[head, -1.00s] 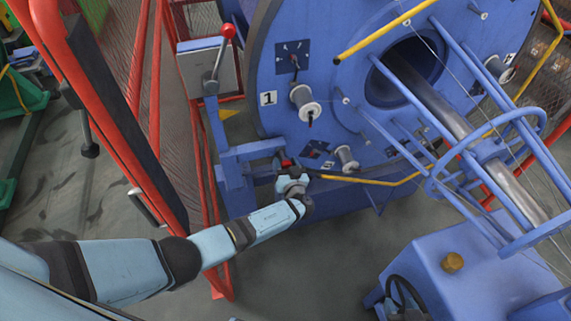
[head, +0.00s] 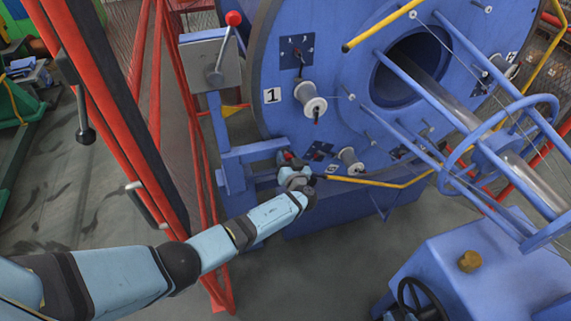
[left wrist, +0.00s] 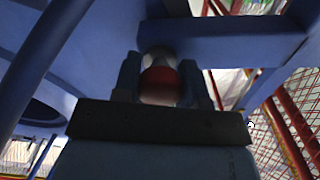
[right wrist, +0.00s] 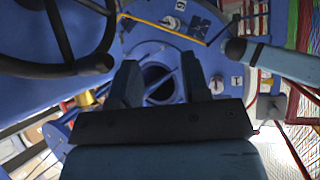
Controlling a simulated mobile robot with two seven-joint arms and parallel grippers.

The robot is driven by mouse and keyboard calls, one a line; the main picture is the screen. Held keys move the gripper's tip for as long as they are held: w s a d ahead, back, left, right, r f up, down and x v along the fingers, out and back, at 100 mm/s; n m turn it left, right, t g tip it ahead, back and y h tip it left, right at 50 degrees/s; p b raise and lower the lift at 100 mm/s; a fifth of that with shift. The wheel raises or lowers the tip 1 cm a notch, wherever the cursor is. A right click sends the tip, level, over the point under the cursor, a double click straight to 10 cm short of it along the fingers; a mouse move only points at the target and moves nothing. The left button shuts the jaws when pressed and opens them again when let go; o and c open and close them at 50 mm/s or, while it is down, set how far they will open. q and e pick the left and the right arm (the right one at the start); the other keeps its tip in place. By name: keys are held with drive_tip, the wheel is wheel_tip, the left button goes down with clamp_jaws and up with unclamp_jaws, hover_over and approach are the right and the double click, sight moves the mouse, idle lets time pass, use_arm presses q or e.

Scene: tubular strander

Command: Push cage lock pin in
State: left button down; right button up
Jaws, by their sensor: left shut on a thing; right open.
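The cage lock pin's red knob (left wrist: 160,83) sits between the two fingers of my left gripper (left wrist: 166,88) in the left wrist view. My left gripper is shut on it. In the head view the knob (head: 288,156) shows as a small red spot at the blue bracket (head: 252,155) beside the cage disc, with my left gripper (head: 294,168) right at it. How deep the pin sits is hidden. My right gripper (right wrist: 160,85) is open and empty in the right wrist view, facing the cage disc from some way off.
The large blue cage disc (head: 345,120) carries several white spools. A lever with a red ball (head: 233,18) stands on a grey box above the bracket. Red fence posts (head: 160,100) are close on the left. A handwheel (right wrist: 62,50) is near my right gripper.

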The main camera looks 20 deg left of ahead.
use_arm(q)
drive_tip(key=shift+w+a+r, duration=0.15)
drive_tip(key=c, duration=0.8)
unclamp_jaws()
drive_tip(key=shift+c, duration=0.2)
drive_tip(key=shift+o, duration=0.9)
drive_tip(key=b+v, duration=0.1)
drive_tip(key=v, duration=1.2)
drive_tip(key=shift+s+d+b, duration=0.25)
drive_tip(key=shift+s+b, duration=0.05)
